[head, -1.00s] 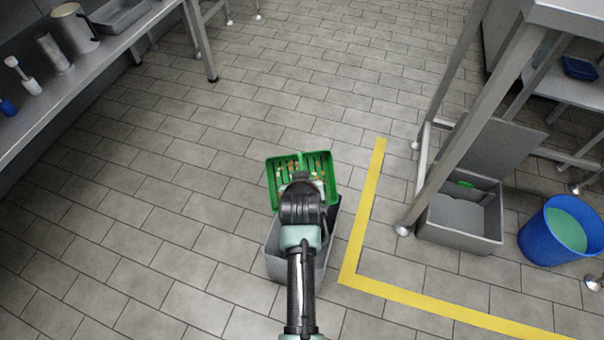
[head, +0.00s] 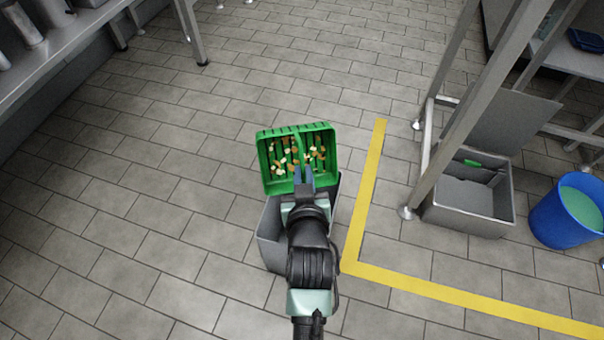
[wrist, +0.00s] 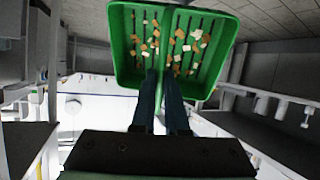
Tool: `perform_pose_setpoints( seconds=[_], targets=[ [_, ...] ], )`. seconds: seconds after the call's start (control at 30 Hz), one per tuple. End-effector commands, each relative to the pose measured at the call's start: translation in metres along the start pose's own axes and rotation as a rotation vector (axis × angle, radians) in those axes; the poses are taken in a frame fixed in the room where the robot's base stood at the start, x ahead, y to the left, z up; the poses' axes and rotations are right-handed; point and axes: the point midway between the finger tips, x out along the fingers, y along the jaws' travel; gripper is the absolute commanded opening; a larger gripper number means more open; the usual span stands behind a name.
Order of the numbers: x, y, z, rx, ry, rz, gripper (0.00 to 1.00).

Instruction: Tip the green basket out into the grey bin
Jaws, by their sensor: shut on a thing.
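The green basket (head: 297,152) is in the middle of the head view, with small orange and cream pieces (head: 310,158) inside it on both sides of a central divider. My gripper (head: 304,180) is shut on the basket's near side. In the wrist view my gripper (wrist: 160,88) reaches up to the basket (wrist: 122,50), and the pieces (wrist: 190,42) still lie in it. The grey bin (head: 270,240) stands on the floor below and nearer than the basket. My arm and the basket hide much of the bin, and its inside is mostly hidden.
Yellow floor tape (head: 366,200) runs just right of the bin. Beyond it are a grey open crate (head: 470,222) with a lid, a metal table leg (head: 455,120) and a blue bucket (head: 565,215). A metal bench (head: 80,45) stands upper left. The tiled floor at left is clear.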

Motion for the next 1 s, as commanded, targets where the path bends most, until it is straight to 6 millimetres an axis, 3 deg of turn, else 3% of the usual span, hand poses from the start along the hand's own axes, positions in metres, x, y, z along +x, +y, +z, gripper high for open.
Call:
perform_pose_setpoints(
  seconds=[0.4, 1.0],
  targets=[
    [-0.007, 0.0, 0.019, 0.02, 0.14, 0.001, 0.0],
    [-0.017, 0.002, 0.026, 0.038, 0.263, 0.004, 0.0]
  ],
)
